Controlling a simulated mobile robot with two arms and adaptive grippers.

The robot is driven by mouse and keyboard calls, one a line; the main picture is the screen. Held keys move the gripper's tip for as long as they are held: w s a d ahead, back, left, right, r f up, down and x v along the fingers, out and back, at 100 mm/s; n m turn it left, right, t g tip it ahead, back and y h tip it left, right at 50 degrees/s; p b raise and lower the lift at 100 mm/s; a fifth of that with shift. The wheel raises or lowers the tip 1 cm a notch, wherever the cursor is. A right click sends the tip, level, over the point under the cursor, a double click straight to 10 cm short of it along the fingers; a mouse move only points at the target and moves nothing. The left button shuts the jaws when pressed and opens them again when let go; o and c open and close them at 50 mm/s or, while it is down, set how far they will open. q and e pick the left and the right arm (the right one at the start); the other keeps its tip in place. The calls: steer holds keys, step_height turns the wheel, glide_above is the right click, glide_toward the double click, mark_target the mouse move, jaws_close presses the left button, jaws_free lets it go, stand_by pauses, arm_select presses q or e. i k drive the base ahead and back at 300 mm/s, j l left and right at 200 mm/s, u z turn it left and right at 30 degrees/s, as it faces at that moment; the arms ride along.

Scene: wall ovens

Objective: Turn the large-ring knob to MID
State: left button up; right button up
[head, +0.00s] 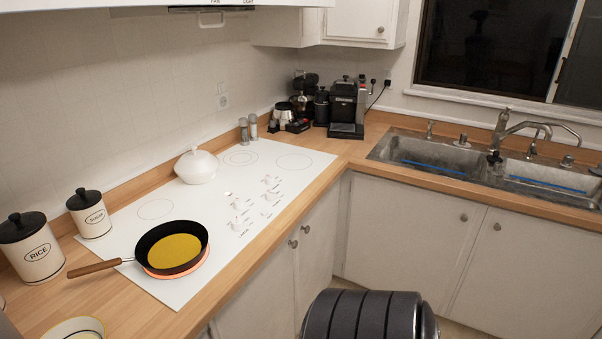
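The white cooktop (205,262) is set into the wooden counter. A cluster of several small white knobs sits along its right side, among them a front knob (238,225) and a farther knob (269,182). Their labels and pointer positions are too small to read, and I cannot tell which is the large-ring knob. A black pan (172,248) with yellow contents sits on the near burner, with an orange glowing ring (185,272) showing under its edge. Neither of my grippers is in view.
Coffee machines (345,108) fill the corner. The sink (480,165) is right.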

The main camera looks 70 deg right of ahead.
mark_target(237, 223)
steer(key=z, duration=1.85)
steer(key=i+l+u, duration=0.15)
steer(key=i, duration=0.25)
steer(key=l, duration=0.1)
